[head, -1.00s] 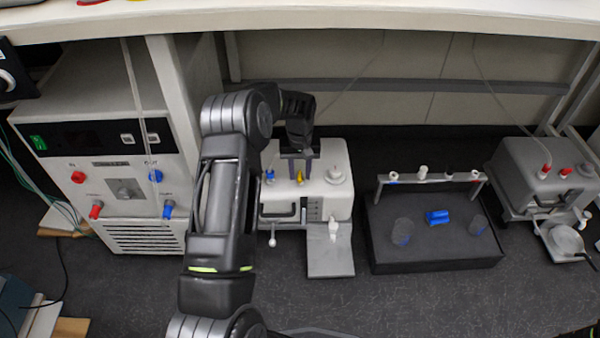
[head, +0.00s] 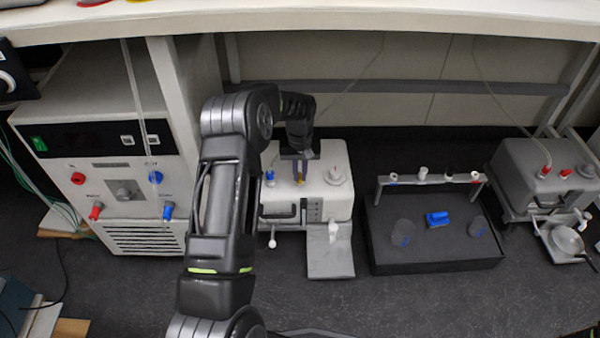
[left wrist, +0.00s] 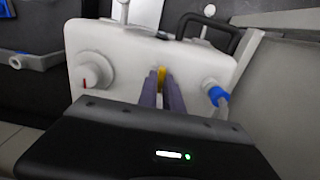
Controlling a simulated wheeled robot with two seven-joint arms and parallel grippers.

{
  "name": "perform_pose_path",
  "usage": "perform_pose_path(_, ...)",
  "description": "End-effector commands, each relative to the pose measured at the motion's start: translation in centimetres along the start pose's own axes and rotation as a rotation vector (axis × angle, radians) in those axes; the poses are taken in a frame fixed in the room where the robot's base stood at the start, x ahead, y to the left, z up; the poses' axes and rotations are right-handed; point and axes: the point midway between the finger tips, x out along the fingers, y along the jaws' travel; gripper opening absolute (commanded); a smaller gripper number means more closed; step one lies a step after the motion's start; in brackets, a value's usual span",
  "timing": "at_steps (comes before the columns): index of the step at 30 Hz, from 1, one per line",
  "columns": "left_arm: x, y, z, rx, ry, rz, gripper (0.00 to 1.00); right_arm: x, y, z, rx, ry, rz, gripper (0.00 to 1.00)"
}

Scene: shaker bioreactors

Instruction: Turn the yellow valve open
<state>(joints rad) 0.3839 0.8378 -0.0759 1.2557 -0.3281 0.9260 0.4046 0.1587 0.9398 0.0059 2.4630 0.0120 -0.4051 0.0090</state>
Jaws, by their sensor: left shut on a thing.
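The yellow valve (left wrist: 161,75) stands on top of a white bioreactor box (head: 330,203), between a blue valve (head: 270,177) and a round white knob (head: 336,174). My left gripper (head: 300,178) reaches down from above and is shut on the yellow valve. In the left wrist view its two purple-grey fingers (left wrist: 161,92) lie on either side of the valve, and only the valve's far part shows between them. In the head view the fingers hide most of it. My right gripper is not in view.
A control unit (head: 100,150) with red and blue fittings stands at left. A black tray (head: 440,262) with cups and a blue piece is at right, and a grey box (head: 535,175) is beyond it. A white shelf (head: 350,22) runs overhead.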

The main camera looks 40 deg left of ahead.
Motion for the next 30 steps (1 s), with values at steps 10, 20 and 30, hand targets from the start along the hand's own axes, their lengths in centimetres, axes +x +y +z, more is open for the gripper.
perform_pose_path(10,-0.1,0.1,0.0,-0.087,0.000,-0.001,0.00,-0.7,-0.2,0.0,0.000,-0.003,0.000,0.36)
perform_pose_path(20,-0.2,0.0,0.0,-0.324,0.000,-0.002,0.00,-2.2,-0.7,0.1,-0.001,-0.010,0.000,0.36)
perform_pose_path(30,-0.2,0.0,0.0,-0.646,0.001,-0.001,0.00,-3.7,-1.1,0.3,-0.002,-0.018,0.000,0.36)
